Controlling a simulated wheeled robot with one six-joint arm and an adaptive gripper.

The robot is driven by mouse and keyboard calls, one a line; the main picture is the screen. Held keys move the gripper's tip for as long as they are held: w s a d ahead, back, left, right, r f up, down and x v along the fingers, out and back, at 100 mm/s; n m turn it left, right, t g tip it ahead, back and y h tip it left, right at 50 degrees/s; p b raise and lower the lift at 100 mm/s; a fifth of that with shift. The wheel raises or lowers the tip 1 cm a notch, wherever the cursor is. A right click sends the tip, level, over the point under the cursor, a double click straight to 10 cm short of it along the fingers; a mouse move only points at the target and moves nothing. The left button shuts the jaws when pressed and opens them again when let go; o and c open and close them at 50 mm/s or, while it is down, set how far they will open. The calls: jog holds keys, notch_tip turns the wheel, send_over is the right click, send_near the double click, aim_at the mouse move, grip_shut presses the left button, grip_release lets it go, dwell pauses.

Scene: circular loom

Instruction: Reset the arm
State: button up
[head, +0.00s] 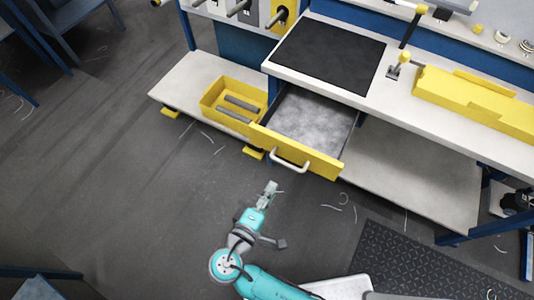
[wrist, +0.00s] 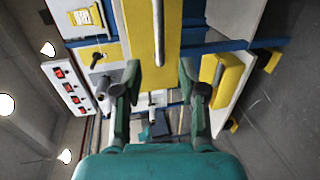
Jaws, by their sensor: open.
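My teal arm reaches up from the bottom of the head view, and my gripper (head: 270,189) hangs in front of the bench, a little short of the open drawer. In the wrist view my gripper (wrist: 160,77) shows its two fingers spread apart with nothing between them. The yellow-fronted drawer (head: 325,165) is pulled out of the bench and has a pale handle (head: 289,160). The gripper is apart from the handle in the head view. The drawer front (wrist: 148,30) and its handle (wrist: 158,18) lie ahead of the fingers in the wrist view.
A yellow bin (head: 213,114) with grey bars sits on the lower shelf (head: 172,85). A black mat (head: 328,52) and a yellow block-like fixture (head: 470,100) are on the bench top. A dark textured floor mat (head: 440,262) lies lower right.

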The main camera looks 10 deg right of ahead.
jog(key=shift+d, duration=0.1)
jog(key=s+d+f+g+y, duration=0.2)
jog(key=s+d+f+y, duration=0.65)
jog(key=s+d, duration=0.35)
jog(key=s+d+r+m+t, duration=0.1)
jog(key=s+r+m+t, duration=0.1)
jog(key=s+r+m, duration=0.3)
jog(key=s+d+r+m+t, duration=0.1)
jog(key=s+r+m, duration=0.4)
jog(key=r, duration=0.8)
jog(key=shift+s+r+m+t+y, duration=0.25)
jog(key=shift+s+m+t+y, duration=0.15)
jog(key=shift+s+t, duration=0.5)
jog(key=shift+s+g, duration=0.2)
jog(key=shift+g, duration=0.1)
